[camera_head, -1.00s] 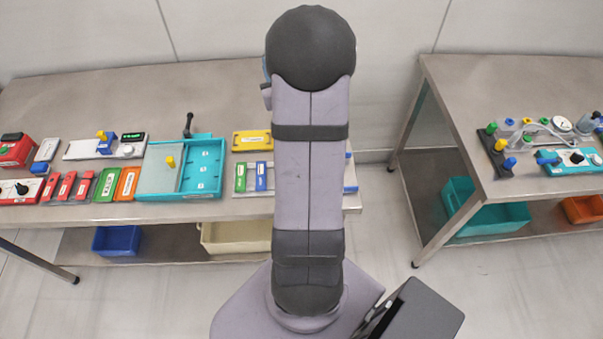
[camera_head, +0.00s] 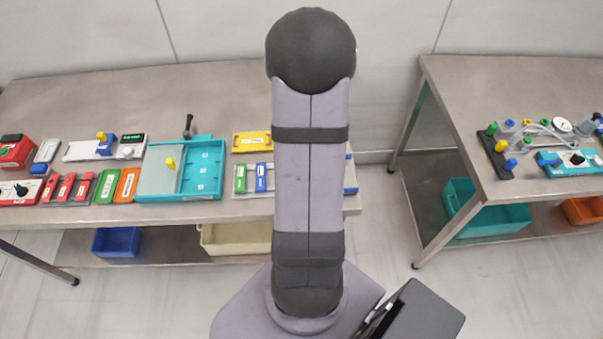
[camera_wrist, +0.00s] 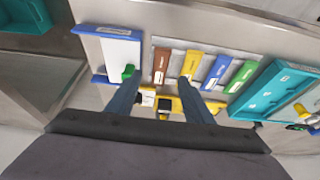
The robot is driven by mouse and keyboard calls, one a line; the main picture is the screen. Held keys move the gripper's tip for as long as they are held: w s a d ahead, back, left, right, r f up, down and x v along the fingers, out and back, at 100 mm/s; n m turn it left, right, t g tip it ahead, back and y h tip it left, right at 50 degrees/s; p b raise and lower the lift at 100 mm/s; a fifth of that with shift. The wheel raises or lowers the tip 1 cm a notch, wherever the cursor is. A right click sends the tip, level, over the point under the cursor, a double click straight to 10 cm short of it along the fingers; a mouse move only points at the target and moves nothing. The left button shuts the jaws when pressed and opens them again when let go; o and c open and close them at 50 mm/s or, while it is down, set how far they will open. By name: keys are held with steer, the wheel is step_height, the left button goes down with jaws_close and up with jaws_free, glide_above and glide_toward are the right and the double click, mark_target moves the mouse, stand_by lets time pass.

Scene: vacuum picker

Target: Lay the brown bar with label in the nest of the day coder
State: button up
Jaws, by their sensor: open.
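The brown bar (camera_wrist: 161,66) with a white label lies in a row with yellow, blue and green bars in the wrist view. My gripper (camera_wrist: 158,84) is open and empty, its two fingers pointing toward the row, apart on either side of the brown bar's near end in the picture. Whether they are level with the bar or above it I cannot tell. In the head view my own arm hides the brown bar and my gripper. A white device with a green-lit display (camera_head: 133,138), a blue block and a yellow knob stands at the back left; it may be the day coder.
A yellow device (camera_wrist: 182,105) lies beneath my fingers in the wrist view. A blue tray with a white plate (camera_wrist: 118,52) and green knob is left of the row; a teal tray (camera_wrist: 262,100) is right. The table's back left (camera_head: 60,95) is clear.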

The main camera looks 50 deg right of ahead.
steer(key=shift+b+x, duration=0.3)
steer(key=shift+x, duration=0.65)
steer(key=shift+w+d+f, duration=0.1)
steer(key=shift+w+f, duration=0.05)
steer(key=shift+f, duration=0.3)
steer(key=shift+x, duration=2.05)
steer(key=shift+w+d, duration=0.1)
jaws_close()
steer(key=shift+r, duration=0.15)
steer(key=shift+r, duration=0.5)
step_height(320, 180, up, 9)
steer(key=p, duration=0.5)
